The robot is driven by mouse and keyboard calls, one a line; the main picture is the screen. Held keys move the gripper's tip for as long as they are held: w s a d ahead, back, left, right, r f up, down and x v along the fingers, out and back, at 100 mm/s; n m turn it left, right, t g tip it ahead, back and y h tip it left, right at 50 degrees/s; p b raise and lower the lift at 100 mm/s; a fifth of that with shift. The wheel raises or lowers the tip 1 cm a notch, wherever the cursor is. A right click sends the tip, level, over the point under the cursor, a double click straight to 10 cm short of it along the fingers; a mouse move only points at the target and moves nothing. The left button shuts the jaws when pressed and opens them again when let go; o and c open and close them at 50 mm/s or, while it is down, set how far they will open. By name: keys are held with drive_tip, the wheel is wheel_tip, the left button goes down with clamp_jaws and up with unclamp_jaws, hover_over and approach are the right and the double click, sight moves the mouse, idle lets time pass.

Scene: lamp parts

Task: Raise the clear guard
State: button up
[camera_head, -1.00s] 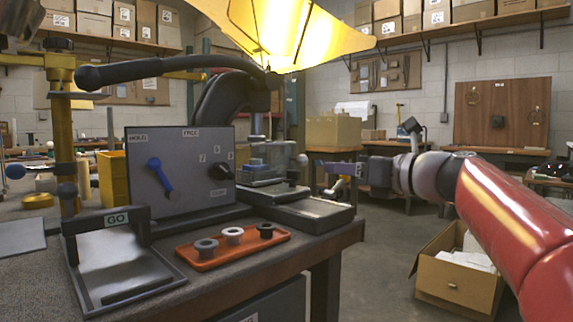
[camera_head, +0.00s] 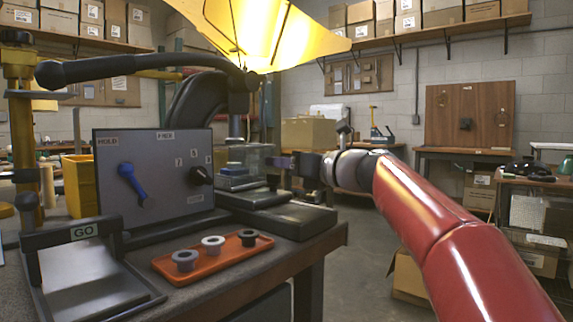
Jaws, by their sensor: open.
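The clear guard (camera_head: 257,157) is a see-through box on the machine at the bench's right end. It is down over stacked blue and grey blocks (camera_head: 238,178). My gripper (camera_head: 276,162) is just right of the guard, at about its height, with its fingers pointing left towards it. The gripper is open and small in the view. I see nothing between its fingers. I cannot tell whether the fingertips touch the guard; they look close to its right side.
A grey panel (camera_head: 155,205) with a blue lever (camera_head: 131,184) and a black knob (camera_head: 201,175) stands left of the guard. An orange tray (camera_head: 217,264) with three spools lies in front. A long black handle (camera_head: 130,66) and a yellow shade (camera_head: 265,30) hang above.

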clamp_jaws()
wheel_tip(320, 180, up, 10)
drive_tip(key=p, duration=1.1)
drive_tip(key=shift+r, duration=0.15)
drive_tip(key=shift+c, duration=1.2)
unclamp_jaws()
drive_tip(key=shift+o, duration=1.2)
